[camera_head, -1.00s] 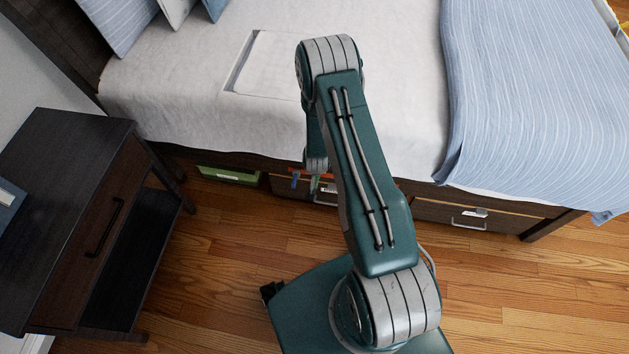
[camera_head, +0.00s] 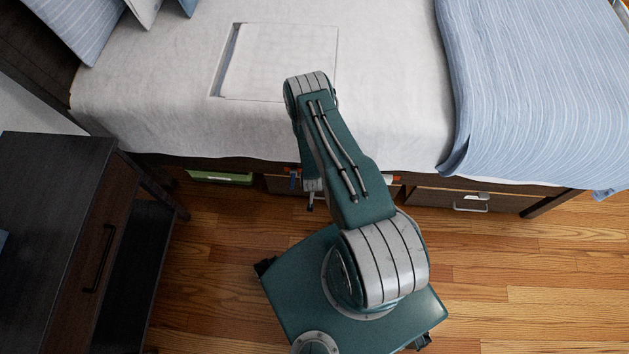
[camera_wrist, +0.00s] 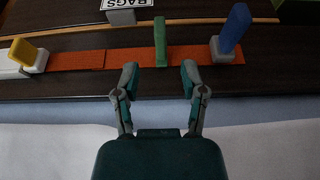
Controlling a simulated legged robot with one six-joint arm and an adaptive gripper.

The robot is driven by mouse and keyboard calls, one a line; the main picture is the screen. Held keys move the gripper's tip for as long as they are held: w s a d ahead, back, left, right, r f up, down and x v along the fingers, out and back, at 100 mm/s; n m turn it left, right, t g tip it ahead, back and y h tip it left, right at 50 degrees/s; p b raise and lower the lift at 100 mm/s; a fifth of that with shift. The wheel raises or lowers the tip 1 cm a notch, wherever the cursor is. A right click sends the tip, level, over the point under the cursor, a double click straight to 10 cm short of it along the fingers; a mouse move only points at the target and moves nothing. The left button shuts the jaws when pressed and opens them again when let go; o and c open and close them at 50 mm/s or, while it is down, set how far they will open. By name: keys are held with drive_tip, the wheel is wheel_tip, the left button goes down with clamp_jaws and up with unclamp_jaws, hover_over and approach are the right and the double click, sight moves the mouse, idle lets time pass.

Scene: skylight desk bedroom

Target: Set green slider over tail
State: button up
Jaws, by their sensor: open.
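A thin upright green slider (camera_wrist: 160,43) stands at the middle of an orange strip (camera_wrist: 133,56) on dark wood in the wrist view. A blue slider (camera_wrist: 235,30) on a grey block stands to its right. A yellow slider (camera_wrist: 28,53) on a pale block is at the far left. My gripper (camera_wrist: 160,78) is open and empty. Its two fingertips point at the strip, either side of the green slider's line, and look short of it. In the head view, my arm covers most of the strip, with its orange end (camera_head: 397,177) showing. I cannot identify the tail.
A label reading BAGS (camera_wrist: 127,4) appears upside down beyond the strip. The bed (camera_head: 390,110) overhangs the drawers in the head view. A green bin (camera_head: 220,177) is under the bed at left. A dark nightstand (camera_head: 55,190) stands left. The wooden floor (camera_head: 540,270) at right is clear.

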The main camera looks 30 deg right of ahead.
drive_tip(key=x, duration=0.7)
drive_tip(key=shift+w+d+f, duration=0.1)
drive_tip(key=shift+w+f, duration=0.05)
drive_tip(key=shift+c, duration=0.3)
clamp_jaws()
